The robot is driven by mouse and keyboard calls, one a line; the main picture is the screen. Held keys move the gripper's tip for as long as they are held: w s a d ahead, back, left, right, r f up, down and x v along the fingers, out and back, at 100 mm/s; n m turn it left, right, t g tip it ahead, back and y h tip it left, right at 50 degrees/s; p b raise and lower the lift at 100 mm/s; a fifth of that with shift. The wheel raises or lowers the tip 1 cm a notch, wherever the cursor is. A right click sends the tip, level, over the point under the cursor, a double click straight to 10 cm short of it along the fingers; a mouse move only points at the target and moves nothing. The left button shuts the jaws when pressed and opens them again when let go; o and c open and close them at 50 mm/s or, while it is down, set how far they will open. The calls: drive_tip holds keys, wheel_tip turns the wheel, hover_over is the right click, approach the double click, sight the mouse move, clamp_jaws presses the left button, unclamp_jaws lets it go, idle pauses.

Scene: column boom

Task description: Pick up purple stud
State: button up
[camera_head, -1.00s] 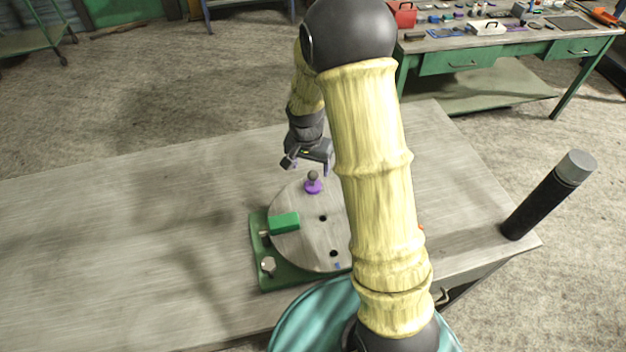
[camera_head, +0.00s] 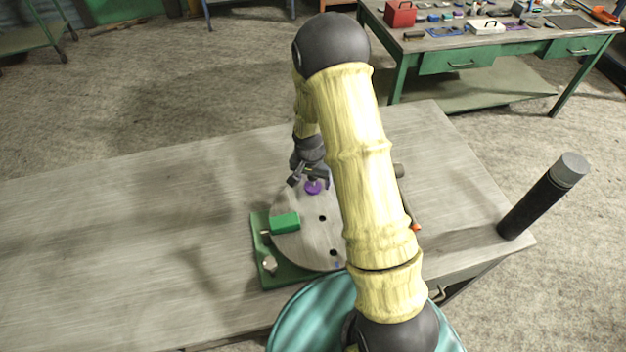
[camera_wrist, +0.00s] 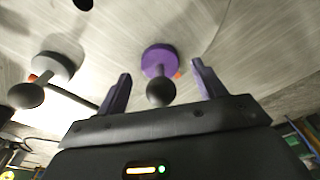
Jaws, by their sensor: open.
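The purple stud (camera_head: 313,187) stands near the far edge of the round grey disc (camera_head: 300,245) on the table. In the wrist view it has a purple round base (camera_wrist: 158,58) and a dark ball-shaped knob. My gripper (camera_head: 309,181) is at the stud, with its upper part hidden behind the gripper in the head view. In the wrist view the purple-tinted fingers (camera_wrist: 160,85) are apart, one on either side of the stud's knob, with space between them and the knob.
A green block (camera_head: 285,222) lies on the disc, which has dark holes and sits on a green base (camera_head: 262,262). A pale stud with a dark knob (camera_wrist: 56,68) stands to the left in the wrist view. A black post (camera_head: 540,200) rises at the table's right corner. The table's left side is clear.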

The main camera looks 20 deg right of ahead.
drive_tip(key=shift+f, duration=0.75)
drive_tip(key=c, duration=1.1)
drive_tip(key=shift+o, duration=0.2)
drive_tip(key=shift+w+r, duration=0.1)
wheel_tip(320, 180, up, 10)
drive_tip(key=b, duration=0.2)
drive_tip(key=shift+b, duration=0.3)
